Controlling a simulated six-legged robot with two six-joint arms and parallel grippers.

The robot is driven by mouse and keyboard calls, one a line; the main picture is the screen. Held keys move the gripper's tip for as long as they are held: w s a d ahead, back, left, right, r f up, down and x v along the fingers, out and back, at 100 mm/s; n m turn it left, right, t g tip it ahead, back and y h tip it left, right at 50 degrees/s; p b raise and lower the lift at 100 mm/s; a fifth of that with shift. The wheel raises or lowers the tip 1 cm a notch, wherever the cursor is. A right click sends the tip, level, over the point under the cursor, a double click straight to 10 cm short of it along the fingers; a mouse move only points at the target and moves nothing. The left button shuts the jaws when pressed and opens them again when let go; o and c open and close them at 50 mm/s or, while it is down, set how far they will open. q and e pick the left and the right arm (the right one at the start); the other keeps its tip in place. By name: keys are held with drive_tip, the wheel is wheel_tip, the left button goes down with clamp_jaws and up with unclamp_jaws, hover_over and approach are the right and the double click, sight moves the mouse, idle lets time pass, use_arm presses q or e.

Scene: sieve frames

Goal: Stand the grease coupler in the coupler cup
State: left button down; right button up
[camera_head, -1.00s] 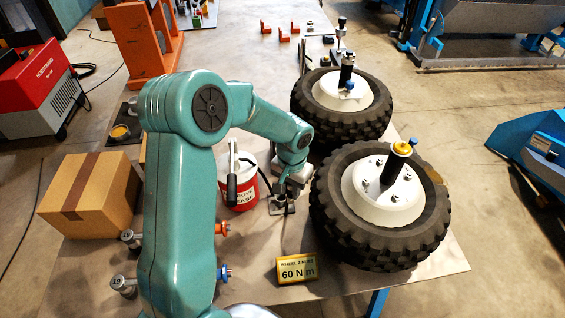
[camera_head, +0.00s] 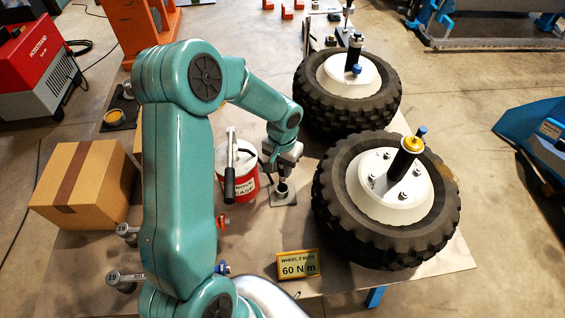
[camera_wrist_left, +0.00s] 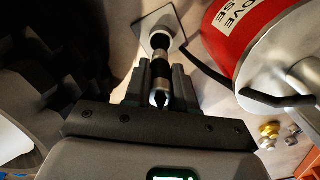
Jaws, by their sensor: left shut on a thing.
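My left gripper (camera_head: 283,178) points down beside the grease bucket, and its fingers are closed on the grease coupler (camera_wrist_left: 160,72). The coupler is a slim dark and silver cylinder between the two black fingers (camera_wrist_left: 159,92) in the left wrist view. The coupler cup (camera_head: 283,188) is a small round holder on a square grey plate (camera_head: 290,199); the plate also shows in the left wrist view (camera_wrist_left: 172,18). The coupler lines up with the cup, its far end at the cup's mouth. I cannot tell how deep it sits. My right gripper is not in view.
The red and white grease bucket (camera_head: 241,186) with its lever stands close left of the cup. A yellow torque sign (camera_head: 298,265) stands in front, and a cardboard box (camera_head: 85,185) is at the left.

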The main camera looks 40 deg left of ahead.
sight(282, 179)
use_arm(q)
drive_tip(key=shift+s+f+b, duration=0.2)
drive_tip(key=shift+f+b, duration=0.25)
drive_tip(key=shift+f, duration=0.45)
wheel_tip(282, 179, down, 2)
drive_tip(key=shift+w+f+b, duration=0.15)
drive_tip(key=shift+f+b, duration=0.05)
drive_tip(key=shift+b, duration=0.5)
wheel_tip(282, 179, down, 2)
drive_tip(key=shift+f+b, duration=0.1)
drive_tip(key=shift+b, duration=1.1)
drive_tip(key=shift+f+b, duration=0.7)
drive_tip(key=shift+b, duration=0.05)
drive_tip(key=c, duration=0.8)
unclamp_jaws()
drive_tip(key=shift+c, duration=0.2)
